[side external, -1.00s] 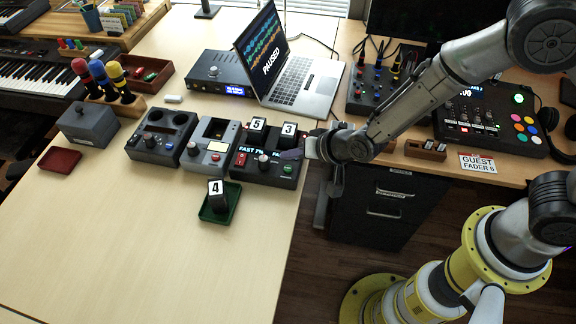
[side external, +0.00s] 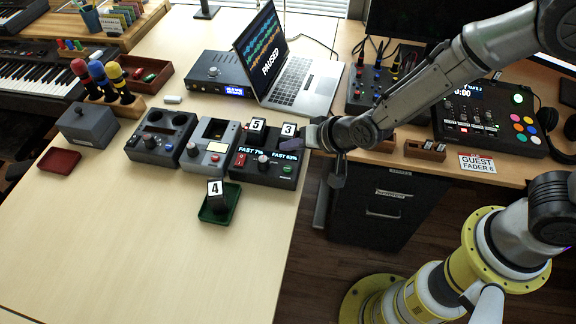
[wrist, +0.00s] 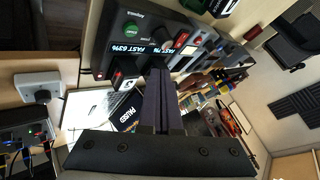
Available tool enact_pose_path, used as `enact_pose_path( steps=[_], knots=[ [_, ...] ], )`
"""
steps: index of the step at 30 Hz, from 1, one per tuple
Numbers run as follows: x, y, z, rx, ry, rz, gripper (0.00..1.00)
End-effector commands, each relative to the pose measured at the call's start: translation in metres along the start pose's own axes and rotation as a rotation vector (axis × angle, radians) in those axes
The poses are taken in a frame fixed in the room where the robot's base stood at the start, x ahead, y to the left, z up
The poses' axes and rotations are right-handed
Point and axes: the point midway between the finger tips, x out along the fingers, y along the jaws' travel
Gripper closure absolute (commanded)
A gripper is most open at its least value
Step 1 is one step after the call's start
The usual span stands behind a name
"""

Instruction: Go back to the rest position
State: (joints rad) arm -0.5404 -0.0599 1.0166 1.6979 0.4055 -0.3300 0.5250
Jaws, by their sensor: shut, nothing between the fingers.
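My gripper (side external: 306,139) is at the right end of the charger box marked 5 and 3, near its back right corner, with the arm reaching in from the right. In the wrist view my gripper (wrist: 158,82) shows its two dark fingers together with nothing between them. The dark charger box (side external: 262,171) holds blocks labelled 5 (side external: 257,125) and 3 (side external: 288,131), and its display reads FAST 7% and FAST 63%. In the wrist view the box (wrist: 112,50) lies just beyond the fingers. A block labelled 4 (side external: 215,189) stands in a green tray (side external: 228,212).
A laptop (side external: 300,85) reading PAUSED stands behind the box. Two grey devices (side external: 161,137) (side external: 209,147) sit to its left. A mixer (side external: 373,88) and a control panel (side external: 490,125) are on the right desk, with a GUEST FADER 6 card (side external: 477,163). The front of the table is clear.

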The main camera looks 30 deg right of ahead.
Motion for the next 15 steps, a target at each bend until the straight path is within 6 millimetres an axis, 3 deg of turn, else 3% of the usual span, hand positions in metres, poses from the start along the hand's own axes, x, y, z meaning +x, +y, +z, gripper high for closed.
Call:
enact_pose_path(
  steps=[4, 8, 11, 15],
  knots=[
    [-0.003, 0.003, -0.016, 0.022, 0.026, 0.0, 1.0],
    [-0.027, -0.012, -0.068, 0.07, 0.117, -0.045, 1.0],
    [-0.069, -0.023, -0.121, 0.102, 0.203, -0.086, 1.0],
    [-0.152, -0.021, -0.175, 0.077, 0.269, -0.1, 1.0]
  ],
)
